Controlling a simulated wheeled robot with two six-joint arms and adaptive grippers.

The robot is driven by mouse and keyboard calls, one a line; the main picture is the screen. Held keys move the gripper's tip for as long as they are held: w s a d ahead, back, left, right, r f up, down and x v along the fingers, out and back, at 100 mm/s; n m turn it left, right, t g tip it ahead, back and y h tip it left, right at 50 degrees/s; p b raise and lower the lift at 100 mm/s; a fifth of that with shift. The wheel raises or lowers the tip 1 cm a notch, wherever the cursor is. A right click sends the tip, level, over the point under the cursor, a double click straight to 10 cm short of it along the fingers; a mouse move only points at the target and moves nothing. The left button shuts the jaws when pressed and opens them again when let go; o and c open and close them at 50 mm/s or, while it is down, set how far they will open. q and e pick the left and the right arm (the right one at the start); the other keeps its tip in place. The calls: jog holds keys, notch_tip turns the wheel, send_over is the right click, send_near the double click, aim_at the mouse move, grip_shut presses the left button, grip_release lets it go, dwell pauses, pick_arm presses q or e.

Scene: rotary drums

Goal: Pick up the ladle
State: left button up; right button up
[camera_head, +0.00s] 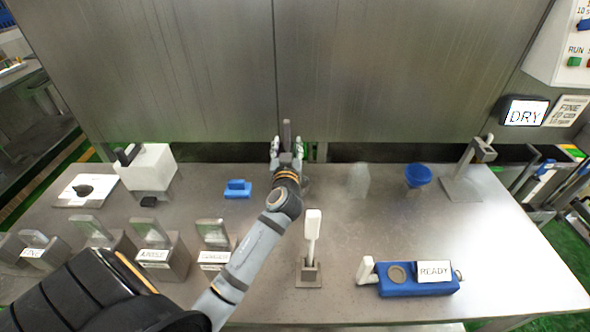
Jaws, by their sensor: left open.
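My left gripper (286,147) is at the back middle of the table, its fingers apart and pointing toward the steel wall. A dark grey upright bar (286,132) shows between the fingers. It may be the ladle's handle, but its lower part is hidden by the gripper, and I cannot tell whether the fingers touch it. No ladle bowl shows clearly. My right gripper is not in view.
A blue block (237,189) lies left of the gripper. A clear vessel (359,180) and a blue bowl (418,174) stand to the right. Several labelled metal bins (163,258) line the front left. A blue device (400,288) with a READY sign sits front right.

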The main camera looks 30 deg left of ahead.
aim_at(287, 141)
pick_arm(q)
jog(key=x, duration=0.3)
jog(key=shift+w+a+p, duration=0.2)
jog(key=shift+p, duration=0.1)
jog(key=shift+s+d, duration=0.15)
jog(key=shift+c, duration=1.2)
grip_shut()
